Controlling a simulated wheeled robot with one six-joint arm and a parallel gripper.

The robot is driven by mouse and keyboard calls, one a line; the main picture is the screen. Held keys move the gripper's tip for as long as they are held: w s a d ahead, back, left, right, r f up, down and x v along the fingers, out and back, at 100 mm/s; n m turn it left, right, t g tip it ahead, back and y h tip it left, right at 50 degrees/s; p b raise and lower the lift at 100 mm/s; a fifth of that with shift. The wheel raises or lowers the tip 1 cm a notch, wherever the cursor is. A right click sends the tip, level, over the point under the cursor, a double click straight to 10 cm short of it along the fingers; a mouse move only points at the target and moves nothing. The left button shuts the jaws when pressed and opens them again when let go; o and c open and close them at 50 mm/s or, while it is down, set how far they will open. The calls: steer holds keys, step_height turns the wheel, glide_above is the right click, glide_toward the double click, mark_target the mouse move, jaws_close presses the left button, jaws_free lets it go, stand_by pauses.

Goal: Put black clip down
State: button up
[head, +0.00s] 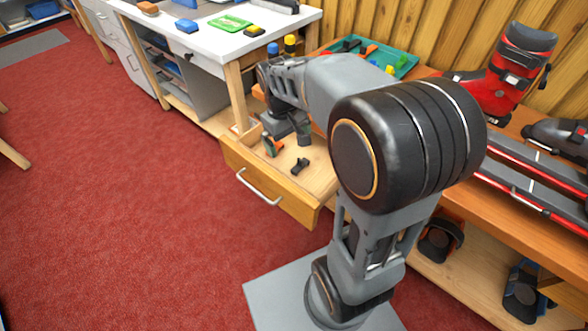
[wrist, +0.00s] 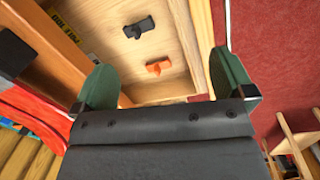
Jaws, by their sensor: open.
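The black clip (head: 300,165) lies on the wooden floor of the open drawer (head: 309,207). It also shows in the wrist view (wrist: 139,27), near the top, beyond my fingertips and touching neither finger. My gripper (head: 288,141) is low over the drawer, with its green fingers spread apart. In the wrist view my gripper (wrist: 165,82) is open, with nothing held between the fingers. An orange clip (wrist: 158,67) lies on the drawer floor near the black clip, closer to the gripper.
The drawer front has a metal handle (head: 258,188). A white-topped bench (head: 215,42) stands to the left with small blocks and a green tray. A green tray (head: 401,66) of tools lies behind my arm. A red ski boot (head: 515,75) and skis (head: 535,195) are at right. Red carpet is clear at left.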

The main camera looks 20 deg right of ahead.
steer(key=s+a+m+t+y, duration=0.1)
steer(key=s+a+m+t, duration=0.1)
steer(key=s, duration=0.8)
steer(key=shift+s+a+f+t, duration=0.2)
steer(key=shift+a+f+t, duration=0.05)
steer(key=shift+a+t, duration=0.35)
steer(key=shift+d+r, duration=0.1)
steer(key=w+p+v, duration=0.3)
steer(key=p+v, duration=0.9)
steer(key=w+r+p+v, duration=0.1)
steer(key=w+p+v, duration=0.2)
steer(key=p+v, duration=0.9)
steer(key=shift+s+a+r+t+p, duration=0.25)
steer(key=shift+r+t+p, duration=0.15)
steer(key=shift+r, duration=0.4)
